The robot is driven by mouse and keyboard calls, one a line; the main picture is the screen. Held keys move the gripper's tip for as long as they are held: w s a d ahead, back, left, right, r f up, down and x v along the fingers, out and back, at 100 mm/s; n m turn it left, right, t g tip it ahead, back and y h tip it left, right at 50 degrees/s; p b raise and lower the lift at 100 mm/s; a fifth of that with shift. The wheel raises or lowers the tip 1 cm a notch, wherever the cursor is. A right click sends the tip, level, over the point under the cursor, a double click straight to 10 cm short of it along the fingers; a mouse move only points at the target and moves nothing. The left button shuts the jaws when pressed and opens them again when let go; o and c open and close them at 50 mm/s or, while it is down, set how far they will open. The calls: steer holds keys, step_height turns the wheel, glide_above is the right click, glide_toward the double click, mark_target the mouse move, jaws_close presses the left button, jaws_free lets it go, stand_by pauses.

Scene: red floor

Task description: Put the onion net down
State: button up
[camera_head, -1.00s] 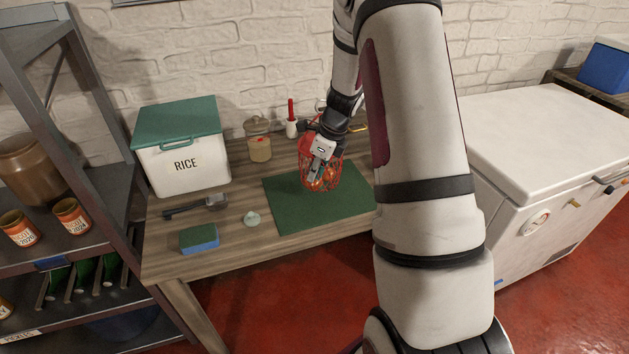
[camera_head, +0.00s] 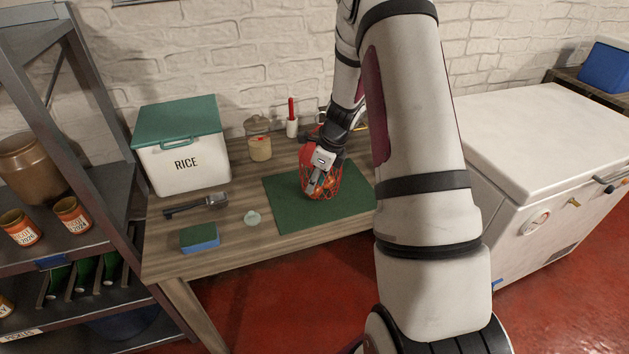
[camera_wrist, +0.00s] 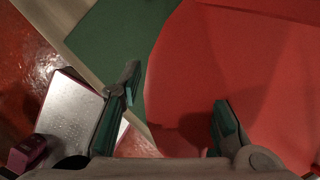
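The red onion net (camera_head: 335,185) rests on the green mat (camera_head: 290,212) on the wooden table, with orange-brown onions showing through its mesh. My gripper (camera_head: 315,186) is low at the net, its fingers overlapping it in the head view. In the wrist view my gripper (camera_wrist: 178,95) has its two fingers clearly apart. The net (camera_wrist: 215,65) fills the right side there as a large red surface, behind the right finger. The left finger is over the green mat (camera_wrist: 110,40), just outside the net's edge. Whether the fingers touch the net is unclear.
A metal shelf stands left, a white freezer (camera_head: 550,150) right. The mat's front is clear.

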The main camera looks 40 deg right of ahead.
steer(key=v, duration=1.2)
steer(key=s+a+r+n, duration=0.3)
steer(key=a+r+n, duration=0.4)
steer(key=a+r, duration=0.2)
steer(key=s+a+r+n, duration=0.6)
steer(key=s+a+n, duration=0.1)
steer(key=a+n, duration=0.1)
steer(key=s+a+r+n+h, duration=0.1)
steer(key=s+a+n, duration=0.1)
steer(key=s+n, duration=0.5)
steer(key=s+a+n+t+h, duration=0.1)
steer(key=s+a+n, duration=0.2)
steer(key=s+n, duration=0.4)
steer(key=shift+s+a+r+n, duration=0.35)
steer(key=shift+s+r+n, duration=0.05)
steer(key=shift+s, duration=0.4)
